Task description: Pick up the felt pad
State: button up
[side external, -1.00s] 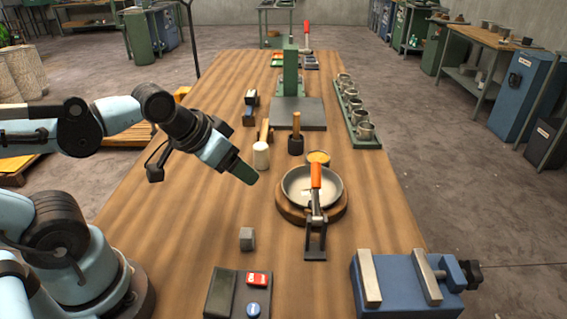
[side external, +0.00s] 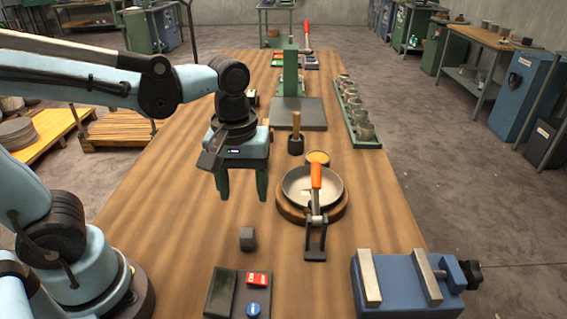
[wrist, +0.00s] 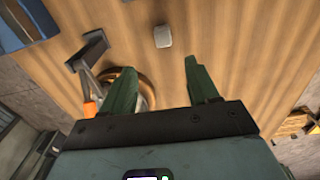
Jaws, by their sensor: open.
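A small grey block, which I take to be the felt pad (side external: 247,238), sits on the bare wooden table in front of my gripper. It also shows in the wrist view (wrist: 162,36), beyond the fingertips and roughly in line with the gap between them. My gripper (side external: 242,192) points down above the table, open and empty, with its two green fingers apart. In the wrist view my gripper (wrist: 159,72) has nothing between its fingers. The pad is clear of both fingers.
A metal bowl (side external: 296,184) on a round wooden base (side external: 291,213) stands right of my gripper, with an orange-handled tool (side external: 316,178) across it. A dark tray with red and blue buttons (side external: 238,292) and a blue vise (side external: 400,290) are at the front. Bare table surrounds the pad.

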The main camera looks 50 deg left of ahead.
aim_at(246, 233)
jog(key=shift+s+a+f, duration=0.1)
jog(key=shift+s+f, duration=0.05)
jog(key=shift+f, duration=5.9)
jog(key=c, duration=1)
jog(key=shift+r, duration=0.1)
jog(key=shift+r, duration=0.4)
notch_tip(246, 233, up, 3)
jog(key=shift+r, duration=0.1)
jog(key=s+d+r, duration=0.2)
jog(key=d, duration=0.1)
jog(key=s+d+r, duration=0.2)
jog(key=s, duration=0.1)
jog(key=s+d+r, duration=0.2)
jog(key=d, duration=0.1)
jog(key=shift+s+d+r, duration=0.35)
jog(key=shift+s+r, duration=0.05)
